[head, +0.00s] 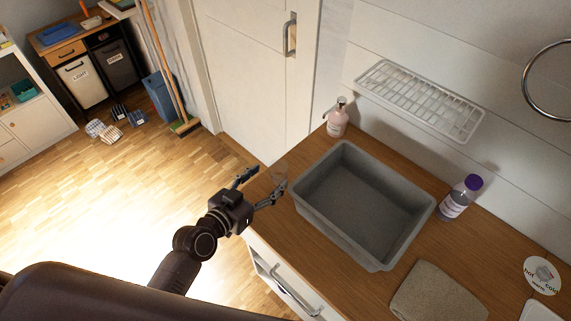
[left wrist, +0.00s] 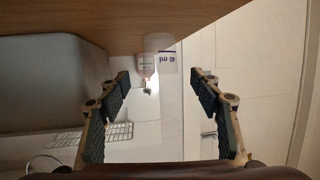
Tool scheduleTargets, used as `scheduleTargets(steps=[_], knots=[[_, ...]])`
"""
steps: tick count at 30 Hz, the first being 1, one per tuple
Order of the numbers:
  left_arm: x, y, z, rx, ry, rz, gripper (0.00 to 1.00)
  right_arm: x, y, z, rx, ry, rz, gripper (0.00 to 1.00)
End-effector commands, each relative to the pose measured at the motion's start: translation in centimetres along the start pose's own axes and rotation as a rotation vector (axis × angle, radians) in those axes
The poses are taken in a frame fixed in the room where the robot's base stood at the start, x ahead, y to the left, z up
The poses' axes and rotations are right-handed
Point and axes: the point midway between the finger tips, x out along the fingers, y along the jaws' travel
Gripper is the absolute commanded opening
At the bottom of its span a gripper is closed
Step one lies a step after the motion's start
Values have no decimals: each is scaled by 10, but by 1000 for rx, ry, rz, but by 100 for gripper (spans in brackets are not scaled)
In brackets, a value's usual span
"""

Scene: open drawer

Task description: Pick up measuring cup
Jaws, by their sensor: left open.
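A clear measuring cup (left wrist: 165,46) with dark printed marks shows in the left wrist view, upright or tilted I cannot tell. It stands at the wooden counter's edge, ahead of and between my fingertips. In the head view the cup is only a faint clear outline (head: 277,176) at my left gripper's tips. My left gripper (head: 266,181) is open, with its fingers spread at the counter's left corner; both fingers also show in the left wrist view (left wrist: 161,82). No contact with the cup is visible. My right gripper is not in view.
A grey basin (head: 352,205) sits on the wooden counter (head: 300,158) just right of the gripper. A soap bottle (head: 337,119) stands behind it, and a purple-capped bottle (head: 461,197) and folded towel (head: 438,292) are further right. Open floor lies left.

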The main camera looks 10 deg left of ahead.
Motion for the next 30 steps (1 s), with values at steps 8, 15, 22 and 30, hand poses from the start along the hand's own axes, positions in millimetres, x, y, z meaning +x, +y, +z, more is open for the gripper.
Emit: scheduleTargets(steps=[8,15,22,30], knots=[[28,0,0,-1,1,1,59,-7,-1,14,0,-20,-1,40],[59,-1,5,0,2,0,59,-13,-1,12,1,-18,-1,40],[71,-1,7,1,0,0,59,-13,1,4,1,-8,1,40],[70,-1,7,1,0,0,46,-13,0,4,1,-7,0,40]])
